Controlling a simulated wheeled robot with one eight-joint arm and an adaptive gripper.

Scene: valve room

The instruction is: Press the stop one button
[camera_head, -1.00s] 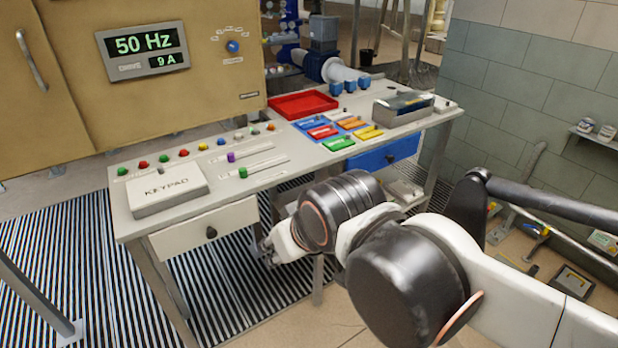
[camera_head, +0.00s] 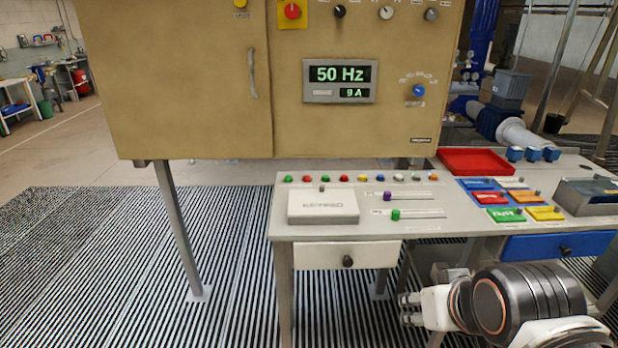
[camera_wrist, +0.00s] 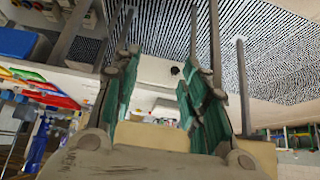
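A row of small coloured buttons runs along the back left of the desk (camera_head: 430,236). Two of them are red, a left red button (camera_head: 308,180) and a right red button (camera_head: 343,178), with green ones beside them. Their labels are too small to read, so I cannot tell which is stop one. My gripper (camera_head: 408,309) is low in front of the desk, below the desktop and right of the white drawer (camera_head: 340,256), well away from the buttons. In the wrist view my gripper (camera_wrist: 158,80) has its green-padded fingers apart with nothing held; the white drawer front (camera_wrist: 158,72) shows beyond.
A keypad box (camera_head: 323,207), two sliders, coloured trays (camera_head: 505,214) and a red tray (camera_head: 470,162) are on the desk. A tan cabinet (camera_head: 200,90) with a large red knob on yellow (camera_head: 292,11) stands behind. The striped floor at left is mostly clear.

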